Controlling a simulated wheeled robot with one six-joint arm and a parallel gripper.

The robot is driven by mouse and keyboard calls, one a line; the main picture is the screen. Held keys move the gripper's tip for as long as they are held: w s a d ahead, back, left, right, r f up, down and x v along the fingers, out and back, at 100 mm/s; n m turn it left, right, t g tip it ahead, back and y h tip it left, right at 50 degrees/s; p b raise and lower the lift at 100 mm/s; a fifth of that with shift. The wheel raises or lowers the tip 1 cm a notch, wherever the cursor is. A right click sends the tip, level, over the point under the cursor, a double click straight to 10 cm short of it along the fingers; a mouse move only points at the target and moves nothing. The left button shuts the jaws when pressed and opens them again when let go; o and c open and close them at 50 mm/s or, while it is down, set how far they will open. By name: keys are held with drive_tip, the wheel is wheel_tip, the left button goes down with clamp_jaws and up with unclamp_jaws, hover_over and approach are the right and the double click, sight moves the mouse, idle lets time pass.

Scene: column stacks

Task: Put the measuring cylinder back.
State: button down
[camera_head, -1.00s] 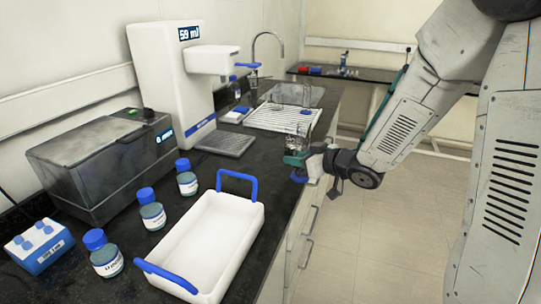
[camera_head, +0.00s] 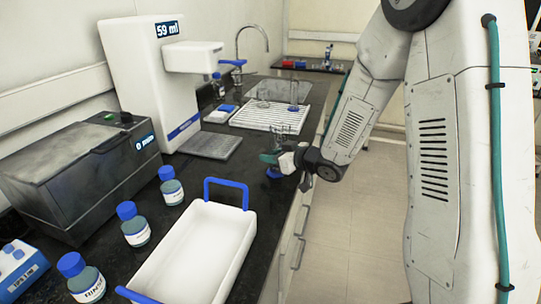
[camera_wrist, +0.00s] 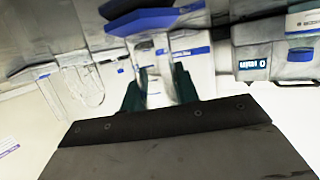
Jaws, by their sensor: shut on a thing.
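My gripper (camera_head: 272,158) is shut on a clear measuring cylinder (camera_head: 280,133) with a blue foot (camera_head: 273,172). The cylinder is roughly upright, at the counter's right edge beyond the white tray. In the wrist view, the dark green fingers (camera_wrist: 158,92) close around the clear body, and the blue foot (camera_wrist: 145,20) shows at the top of the picture. Whether the foot touches the counter cannot be told. A white ribbed drying rack (camera_head: 240,119) lies behind the gripper. Another slim clear vessel with blue on it (camera_head: 294,96) stands at the rack's far right.
A white dispenser (camera_head: 140,75) showing "59 ml" stands at the left. A grey machine (camera_head: 75,180), several blue-capped bottles (camera_head: 136,232) and a white tray with blue handles (camera_head: 230,215) occupy the near counter. A low glass (camera_head: 263,101) is at the rack. Floor at right is clear.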

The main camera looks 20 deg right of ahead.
drive_tip(key=shift+f, duration=0.15)
drive_tip(key=c, duration=1)
unclamp_jaws()
drive_tip(key=shift+c, duration=0.2)
